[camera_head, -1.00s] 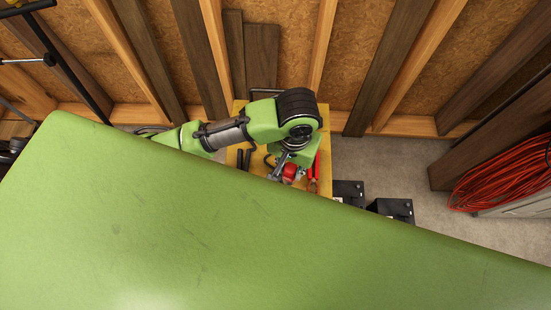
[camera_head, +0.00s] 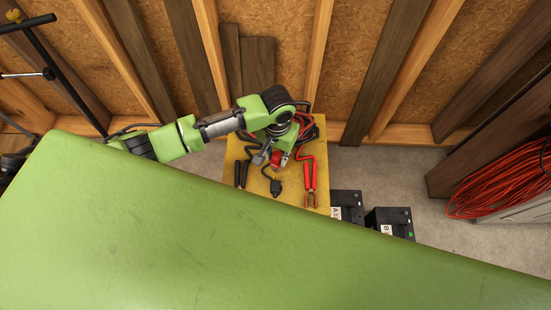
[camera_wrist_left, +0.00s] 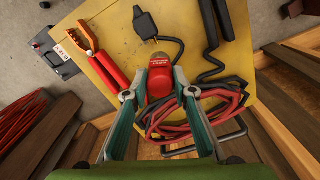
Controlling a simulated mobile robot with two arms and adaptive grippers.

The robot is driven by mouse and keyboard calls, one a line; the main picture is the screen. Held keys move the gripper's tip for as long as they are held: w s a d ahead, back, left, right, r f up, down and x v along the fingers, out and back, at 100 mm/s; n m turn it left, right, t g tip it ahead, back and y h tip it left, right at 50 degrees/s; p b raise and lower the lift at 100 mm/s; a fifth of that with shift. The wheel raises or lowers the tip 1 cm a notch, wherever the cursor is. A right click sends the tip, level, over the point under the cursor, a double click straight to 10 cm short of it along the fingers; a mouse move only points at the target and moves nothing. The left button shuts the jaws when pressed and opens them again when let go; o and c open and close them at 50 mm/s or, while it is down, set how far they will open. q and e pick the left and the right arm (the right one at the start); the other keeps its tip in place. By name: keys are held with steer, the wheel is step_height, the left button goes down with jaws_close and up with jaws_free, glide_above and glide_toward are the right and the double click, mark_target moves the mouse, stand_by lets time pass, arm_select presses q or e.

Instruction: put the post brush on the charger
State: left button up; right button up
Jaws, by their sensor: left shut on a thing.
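The post brush is a small red-bodied piece with a light label (camera_wrist_left: 160,82); it also shows as a red spot in the head view (camera_head: 276,159). My left gripper (camera_wrist_left: 163,88) is shut on it, one finger on each side. In the head view my left gripper (camera_head: 275,154) is over the yellow top (camera_head: 240,148), which seems to be the charger. I cannot tell whether the brush touches the yellow surface. My right gripper is not in view.
Red clamps (camera_head: 310,185), black clamps (camera_head: 241,173), a black plug (camera_head: 276,186) and coiled cables (camera_wrist_left: 205,110) lie on the yellow top. Two black batteries (camera_head: 346,203) (camera_head: 389,220) stand to its right. A large green panel (camera_head: 180,230) fills the foreground. A stud wall stands behind.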

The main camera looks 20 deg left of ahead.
arm_select(q)
steer(key=shift+w+a+f, duration=0.15)
steer(key=shift+f, duration=0.8)
steer(key=shift+w+a+f, duration=0.1)
steer(key=shift+f, duration=0.8)
steer(key=shift+f, duration=0.1)
steer(key=o, duration=1.1)
step_height(320, 180, up, 12)
steer(key=shift+r+p, duration=0.15)
steer(key=shift+p, duration=0.15)
